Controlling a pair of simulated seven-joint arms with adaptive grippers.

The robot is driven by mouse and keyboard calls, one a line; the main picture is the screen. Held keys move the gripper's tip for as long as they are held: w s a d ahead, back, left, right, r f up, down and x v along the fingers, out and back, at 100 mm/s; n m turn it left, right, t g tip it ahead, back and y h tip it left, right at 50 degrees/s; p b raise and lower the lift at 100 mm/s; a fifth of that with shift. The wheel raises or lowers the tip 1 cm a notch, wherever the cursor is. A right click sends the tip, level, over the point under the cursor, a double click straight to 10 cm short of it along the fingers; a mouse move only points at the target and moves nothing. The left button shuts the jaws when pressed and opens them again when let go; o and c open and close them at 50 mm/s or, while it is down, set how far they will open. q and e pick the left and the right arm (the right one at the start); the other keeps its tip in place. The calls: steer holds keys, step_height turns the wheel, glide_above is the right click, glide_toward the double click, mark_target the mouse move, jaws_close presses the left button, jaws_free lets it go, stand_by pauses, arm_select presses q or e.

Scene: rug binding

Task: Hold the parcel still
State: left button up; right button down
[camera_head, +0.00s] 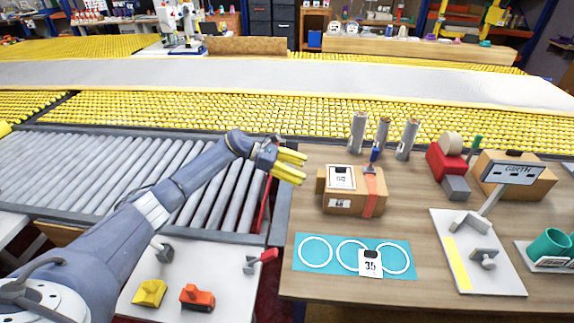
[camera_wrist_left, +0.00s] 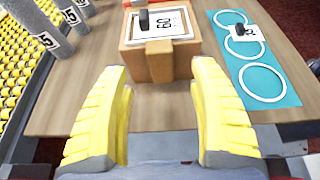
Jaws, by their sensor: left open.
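The parcel (camera_head: 346,204) is a brown cardboard box on the wooden table, with a white label on top and a red strap over its right part. My left gripper (camera_head: 297,168) has yellow fingers and is to the left of the parcel, apart from it. In the left wrist view the left gripper (camera_wrist_left: 161,120) is open and empty. The parcel (camera_wrist_left: 155,62) sits beyond the fingertips there, roughly centred between them. My right gripper is in neither view.
A teal mat (camera_head: 320,268) with white rings and a number card lies in front of the parcel. Several grey cylinders (camera_head: 357,132) stand behind it. A red tape dispenser (camera_head: 446,163) and a girth gauge board (camera_head: 475,258) are to the right. A roller conveyor (camera_head: 110,178) lies left.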

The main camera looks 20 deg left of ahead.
mark_target(318, 177)
arm_select(q)
steer(key=shift+x, duration=3.35)
jaws_close()
steer(key=c, duration=0.8)
jaws_free()
steer(key=c, duration=0.4)
